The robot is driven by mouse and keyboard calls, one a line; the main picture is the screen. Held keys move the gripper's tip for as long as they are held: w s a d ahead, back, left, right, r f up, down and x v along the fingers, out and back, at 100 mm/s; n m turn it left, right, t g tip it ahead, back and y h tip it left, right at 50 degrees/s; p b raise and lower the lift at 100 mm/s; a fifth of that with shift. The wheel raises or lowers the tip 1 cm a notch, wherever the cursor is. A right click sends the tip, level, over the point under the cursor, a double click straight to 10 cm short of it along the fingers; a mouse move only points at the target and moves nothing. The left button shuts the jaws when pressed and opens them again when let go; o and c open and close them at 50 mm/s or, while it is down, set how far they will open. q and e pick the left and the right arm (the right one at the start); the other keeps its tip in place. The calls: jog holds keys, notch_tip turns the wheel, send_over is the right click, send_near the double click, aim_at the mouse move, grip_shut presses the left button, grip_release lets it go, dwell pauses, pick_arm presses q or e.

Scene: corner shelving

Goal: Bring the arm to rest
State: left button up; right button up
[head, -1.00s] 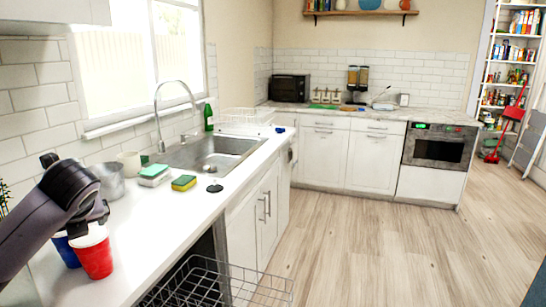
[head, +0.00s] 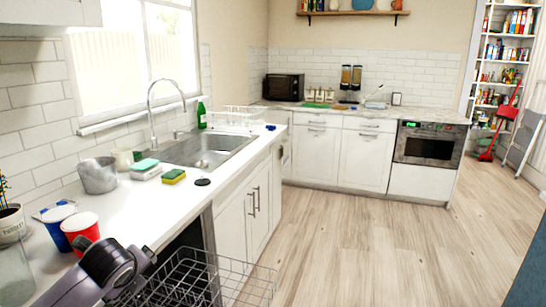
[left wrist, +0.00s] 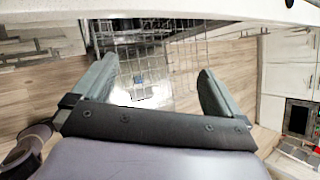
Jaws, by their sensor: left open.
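My left arm comes in at the bottom left of the head view, low by the counter's front edge. Its gripper (head: 140,276) is near the wire rack and partly hard to make out there. In the left wrist view the gripper (left wrist: 158,66) shows two fingers spread wide with nothing between them. My right gripper is not in view.
A wire dishwasher rack (head: 232,268) stands out below the counter (head: 150,212), close to my gripper. A red cup (head: 82,228) and a blue cup (head: 55,216) stand behind my arm. The wooden floor (head: 375,245) to the right is clear.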

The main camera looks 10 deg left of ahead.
pick_arm(q)
jog(key=s+d+f+n+t+h, duration=0.1)
jog(key=s+d+f+n+h, duration=0.2)
jog(key=s+d+f+n, duration=0.4)
jog(key=s+d+f+n+t+h, duration=0.1)
jog(key=s+d+f+n+h, duration=0.25)
jog(key=d+f, duration=0.7)
jog(key=s+d+f+n+t, duration=0.2)
jog(key=s+d+f+n, duration=0.1)
jog(key=s+n, duration=0.5)
jog(key=shift+s+d+f+h, duration=0.2)
jog(key=shift+d+h, duration=0.15)
jog(key=shift+d, duration=0.25)
jog(key=shift+n, duration=0.25)
